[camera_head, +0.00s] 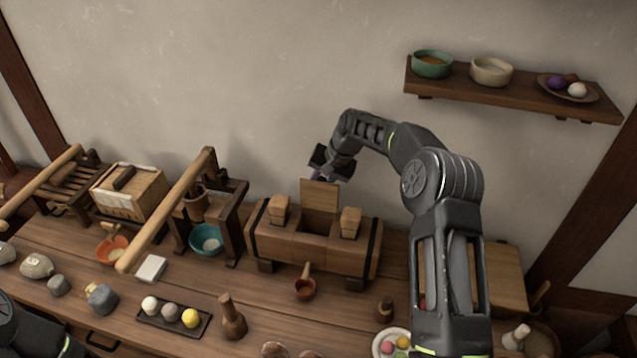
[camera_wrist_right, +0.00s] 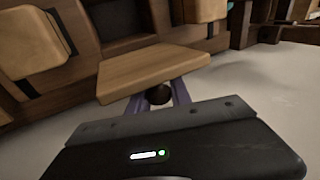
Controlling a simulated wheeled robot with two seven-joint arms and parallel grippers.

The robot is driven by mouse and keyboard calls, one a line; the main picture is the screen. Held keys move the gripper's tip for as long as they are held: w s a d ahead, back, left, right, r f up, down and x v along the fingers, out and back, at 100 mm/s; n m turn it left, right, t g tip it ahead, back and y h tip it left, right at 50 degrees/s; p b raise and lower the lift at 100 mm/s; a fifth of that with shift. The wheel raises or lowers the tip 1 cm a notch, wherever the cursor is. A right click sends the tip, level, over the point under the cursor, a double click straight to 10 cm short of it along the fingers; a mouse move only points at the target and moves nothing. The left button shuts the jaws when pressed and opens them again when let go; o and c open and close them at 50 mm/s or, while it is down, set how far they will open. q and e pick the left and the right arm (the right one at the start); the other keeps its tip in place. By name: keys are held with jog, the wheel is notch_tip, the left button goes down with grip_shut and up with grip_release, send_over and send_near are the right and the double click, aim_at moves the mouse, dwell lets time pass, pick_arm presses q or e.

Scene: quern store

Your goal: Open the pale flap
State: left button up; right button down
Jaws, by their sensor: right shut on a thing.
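The pale flap (camera_head: 320,194) stands raised, near upright, at the back edge of the dark opening in the long wooden box (camera_head: 285,245). In the right wrist view the flap (camera_wrist_right: 148,68) is a pale board with a dark round knob (camera_wrist_right: 158,95) on its near face. My right gripper (camera_head: 318,177) is behind the top of the flap. Its two purple fingers (camera_wrist_right: 160,97) are shut on the knob, one at each side. In the head view the flap hides the knob. My left arm shows only at the lower left corner; its gripper is out of the picture.
Two pale wooden blocks (camera_head: 279,209) and (camera_head: 350,222) flank the opening. A wooden press frame (camera_head: 209,200) with a teal bowl (camera_head: 206,240) stands left of the box. A wall shelf (camera_head: 510,92) with bowls hangs above right.

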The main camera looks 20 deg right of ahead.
jog(key=shift+s+f, duration=0.1)
jog(key=shift+f, duration=0.2)
jog(key=c, duration=1.6)
grip_release()
jog(key=o, duration=0.4)
jog(key=shift+r, duration=0.1)
jog(key=shift+r, duration=0.1)
jog(key=b+v, duration=0.2)
jog(key=v, duration=0.5)
jog(key=shift+d+r, duration=0.15)
jog(key=shift+r, duration=0.1)
jog(key=shift+r, duration=0.1)
